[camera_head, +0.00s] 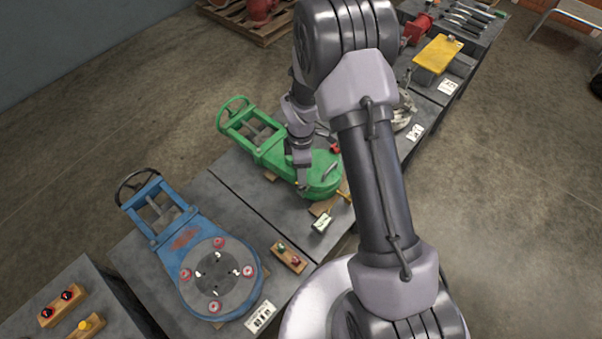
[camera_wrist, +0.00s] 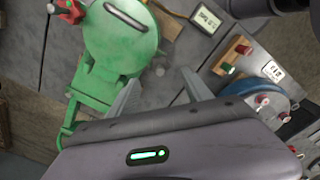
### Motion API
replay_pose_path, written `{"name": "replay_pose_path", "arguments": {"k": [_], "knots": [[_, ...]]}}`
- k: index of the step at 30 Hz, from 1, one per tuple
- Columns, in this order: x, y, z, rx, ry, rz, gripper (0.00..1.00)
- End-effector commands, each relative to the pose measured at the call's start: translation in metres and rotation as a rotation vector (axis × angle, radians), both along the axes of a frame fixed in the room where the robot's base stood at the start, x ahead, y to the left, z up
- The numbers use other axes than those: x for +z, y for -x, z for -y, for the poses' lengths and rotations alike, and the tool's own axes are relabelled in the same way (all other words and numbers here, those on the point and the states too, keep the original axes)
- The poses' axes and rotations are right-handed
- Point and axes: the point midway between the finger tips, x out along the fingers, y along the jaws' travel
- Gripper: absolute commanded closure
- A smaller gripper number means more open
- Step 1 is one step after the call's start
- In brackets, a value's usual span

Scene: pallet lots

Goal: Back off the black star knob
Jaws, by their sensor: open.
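I cannot make out a black star knob for certain in either view. The green gate-valve body (camera_head: 270,150) lies on the bench, with its round cover and grey handle also in the wrist view (camera_wrist: 120,45). My gripper (camera_head: 300,183) is over the near side of that green body in the head view. In the wrist view my gripper (camera_wrist: 160,84) is open, its two grey fingers apart with nothing held between them.
A blue valve body (camera_head: 190,250) with a grey disc and several red-and-white knobs lies to the left. A wooden block with small knobs (camera_head: 289,257) and a label stand (camera_head: 321,222) are nearby. Another knob block (camera_head: 62,305) is at lower left. A yellow piece (camera_head: 437,54) lies farther back.

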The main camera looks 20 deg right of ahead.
Motion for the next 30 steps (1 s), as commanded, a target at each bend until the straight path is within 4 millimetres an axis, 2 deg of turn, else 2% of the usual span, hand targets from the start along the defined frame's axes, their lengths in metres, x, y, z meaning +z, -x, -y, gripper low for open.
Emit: {"name": "replay_pose_path", "arguments": {"k": [1, 3, 6, 10, 15, 28, 30], "knots": [[0.019, -0.001, 0.0, 0.0, 0.0, 0.003, 0.42], [0.038, 0.0, 0.0, 0.0, 0.0, 0.003, 0.42], [0.063, 0.0, 0.0, 0.001, 0.0, 0.002, 0.42], [0.085, 0.0, 0.0, -0.001, 0.0, 0.001, 0.42], [0.096, 0.001, 0.0, 0.0, 0.0, -0.001, 0.42], [0.097, 0.001, 0.0, -0.002, 0.0, 0.0, 0.42], [0.107, 0.001, -0.001, -0.04, -0.003, 0.015, 0.42]]}}
